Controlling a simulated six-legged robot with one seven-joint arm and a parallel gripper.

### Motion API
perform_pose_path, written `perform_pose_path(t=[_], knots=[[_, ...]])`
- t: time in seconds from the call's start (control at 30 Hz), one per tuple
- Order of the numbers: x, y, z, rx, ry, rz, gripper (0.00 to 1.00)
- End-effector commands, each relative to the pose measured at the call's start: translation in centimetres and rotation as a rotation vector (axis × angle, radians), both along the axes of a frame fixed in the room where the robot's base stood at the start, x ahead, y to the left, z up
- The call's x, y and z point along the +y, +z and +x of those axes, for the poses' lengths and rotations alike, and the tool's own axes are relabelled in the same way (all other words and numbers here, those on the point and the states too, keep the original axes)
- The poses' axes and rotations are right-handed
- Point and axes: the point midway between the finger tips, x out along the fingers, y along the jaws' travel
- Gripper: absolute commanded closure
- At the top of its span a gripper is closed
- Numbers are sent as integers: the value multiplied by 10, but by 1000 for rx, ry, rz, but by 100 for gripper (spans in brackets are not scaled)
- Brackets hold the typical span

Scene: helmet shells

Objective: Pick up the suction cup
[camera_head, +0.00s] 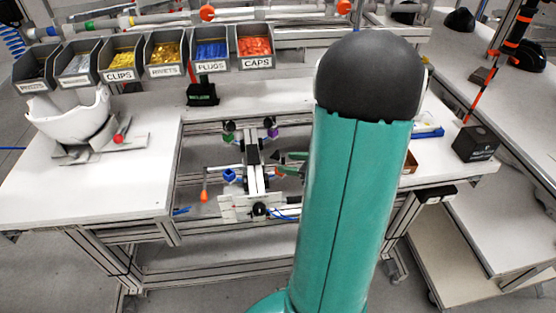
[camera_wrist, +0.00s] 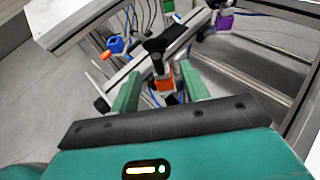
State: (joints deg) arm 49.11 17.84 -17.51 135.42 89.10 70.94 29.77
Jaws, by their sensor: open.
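A metal fixture frame (camera_head: 252,170) in the table's cutout carries several small coloured fittings with black ends. I cannot tell for certain which one is the suction cup. An orange fitting (camera_wrist: 163,80) below a black piece (camera_wrist: 156,45) shows between my green fingertips in the wrist view. My gripper (camera_wrist: 159,70) is open, one finger to each side of that fitting; no contact shows. In the head view my gripper's fingers (camera_head: 286,163) are at the fixture's right side, and my arm hides the area to the right. A blue fitting (camera_wrist: 115,45) and a purple fitting (camera_wrist: 225,20) also show.
Labelled bins (camera_head: 122,62) stand along the back of the white table (camera_head: 90,190). A white helmet shell (camera_head: 70,118) sits on a stand at left. A black box (camera_head: 475,143) stands at right. Table edges and rails surround the cutout; loose blue cables hang near the fixture.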

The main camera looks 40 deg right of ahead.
Motion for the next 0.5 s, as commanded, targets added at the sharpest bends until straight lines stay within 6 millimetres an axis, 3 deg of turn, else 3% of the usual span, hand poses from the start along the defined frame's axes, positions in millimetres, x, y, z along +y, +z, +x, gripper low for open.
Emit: perform_pose_path(t=[0.27,0.5], knots=[[7,-10,23,1,4,1,55],[16,-25,55,1,7,1,55]])
